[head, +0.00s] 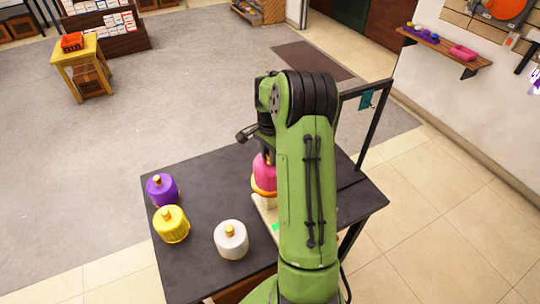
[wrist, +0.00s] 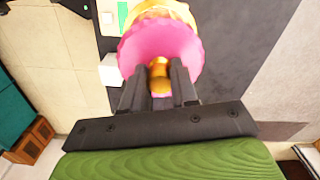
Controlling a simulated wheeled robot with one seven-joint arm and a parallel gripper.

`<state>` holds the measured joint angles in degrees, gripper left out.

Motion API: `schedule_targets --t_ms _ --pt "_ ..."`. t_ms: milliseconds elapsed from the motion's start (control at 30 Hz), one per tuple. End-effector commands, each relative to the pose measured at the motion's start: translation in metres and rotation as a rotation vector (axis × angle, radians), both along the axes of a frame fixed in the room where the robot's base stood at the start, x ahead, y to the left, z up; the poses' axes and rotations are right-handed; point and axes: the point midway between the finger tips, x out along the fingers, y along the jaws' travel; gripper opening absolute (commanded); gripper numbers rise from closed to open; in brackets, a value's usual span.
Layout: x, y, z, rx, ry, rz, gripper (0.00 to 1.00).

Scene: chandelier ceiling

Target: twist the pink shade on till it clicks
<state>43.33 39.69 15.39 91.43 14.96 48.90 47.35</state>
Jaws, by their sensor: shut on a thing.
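The pink shade (head: 264,172) is in the head view, partly hidden behind my green arm. It sits at an orange-yellow ring (head: 262,190) above a pale base (head: 267,212) on the dark table (head: 201,273). In the wrist view the pink shade (wrist: 178,48) fills the top middle, with a yellow part (wrist: 165,10) beyond it. My gripper (wrist: 161,78) is shut on the gold knob (wrist: 160,72) of the shade, one dark finger on each side. Whether the shade is fully seated cannot be told.
A purple shade (head: 162,190), a yellow shade (head: 171,226) and a white shade (head: 231,240) stand on the table left of my arm. A black frame (head: 372,130) rises at the table's right back. A wall shelf (head: 447,52) is far right.

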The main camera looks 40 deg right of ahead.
Motion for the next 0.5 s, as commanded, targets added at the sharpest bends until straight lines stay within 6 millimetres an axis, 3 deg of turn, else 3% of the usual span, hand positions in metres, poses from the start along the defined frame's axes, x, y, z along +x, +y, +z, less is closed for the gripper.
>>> schedule_targets --t_ms 333,367,500 --pt "-0.0002 0.0001 0.0007 0.0 0.001 0.003 0.0" --pt "-0.0002 0.0001 0.0007 0.0 0.001 0.003 0.31" --pt "-0.0001 0.0001 0.0007 0.0 0.0 0.003 0.53"
